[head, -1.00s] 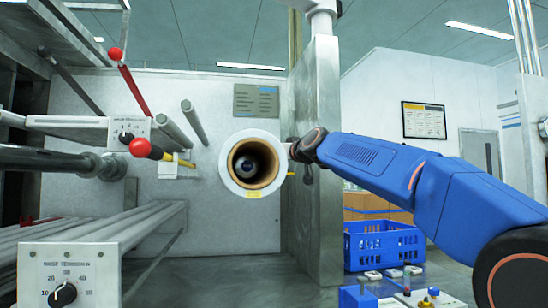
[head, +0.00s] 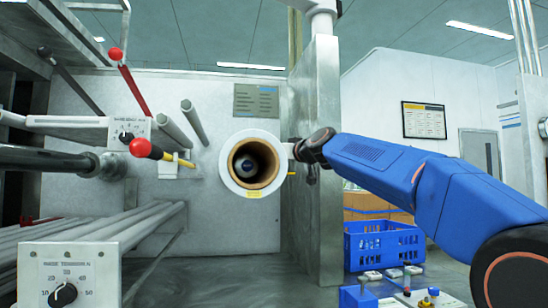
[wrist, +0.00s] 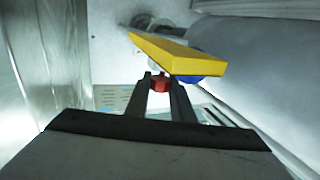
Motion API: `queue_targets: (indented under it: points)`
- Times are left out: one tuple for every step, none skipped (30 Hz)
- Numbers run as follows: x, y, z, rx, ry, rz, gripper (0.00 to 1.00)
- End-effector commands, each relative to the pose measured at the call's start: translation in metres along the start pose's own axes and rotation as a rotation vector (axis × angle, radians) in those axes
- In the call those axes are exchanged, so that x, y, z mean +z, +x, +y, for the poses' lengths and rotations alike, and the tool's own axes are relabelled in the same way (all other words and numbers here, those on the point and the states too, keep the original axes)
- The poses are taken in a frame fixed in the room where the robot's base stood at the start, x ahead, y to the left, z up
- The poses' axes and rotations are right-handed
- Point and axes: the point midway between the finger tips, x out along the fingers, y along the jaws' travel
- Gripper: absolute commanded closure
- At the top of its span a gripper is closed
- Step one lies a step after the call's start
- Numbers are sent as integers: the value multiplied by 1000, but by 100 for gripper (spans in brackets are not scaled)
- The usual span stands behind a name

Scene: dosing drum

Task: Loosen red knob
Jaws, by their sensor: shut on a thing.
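The red knob (wrist: 160,83) is small and shows between my fingertips in the wrist view. My gripper (wrist: 161,80) is shut on it, with one dark finger on each side. A yellow bar (wrist: 165,54) slants just above the fingertips. In the head view the knob is not visible, and the end of my arm reaches to the right side of the white roll with a brown core (head: 254,163), where my fingers are hard to make out.
A metal upright (head: 315,200) stands close beside my wrist. Levers with red balls (head: 140,147) and several rollers (head: 120,235) stand at the left. A blue crate (head: 384,248) sits at the lower right. In the wrist view a large pale cylinder (wrist: 260,60) lies at the right.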

Motion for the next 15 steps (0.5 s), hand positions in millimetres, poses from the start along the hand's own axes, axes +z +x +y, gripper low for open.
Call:
queue_targets:
  points:
    - [1,0,1,-14,1,-1,100]
    - [1,0,1,-25,2,-1,100]
    - [1,0,1,-39,2,0,100]
    - [1,0,1,-50,1,0,100]
    - [1,0,2,-60,1,0,100]
    - [1,0,2,-76,1,0,100]
    - [0,0,2,-86,1,2,100]
    - [0,0,1,-99,0,2,100]
    - [0,0,1,-114,0,3,100]
    - [0,0,1,-127,1,2,100]
    - [1,0,2,-139,0,2,100]
    - [1,0,2,-157,2,2,100]
    - [1,0,2,-169,0,3,100]
    - [1,0,2,-185,1,3,100]
    - [1,0,2,-206,0,4,100]
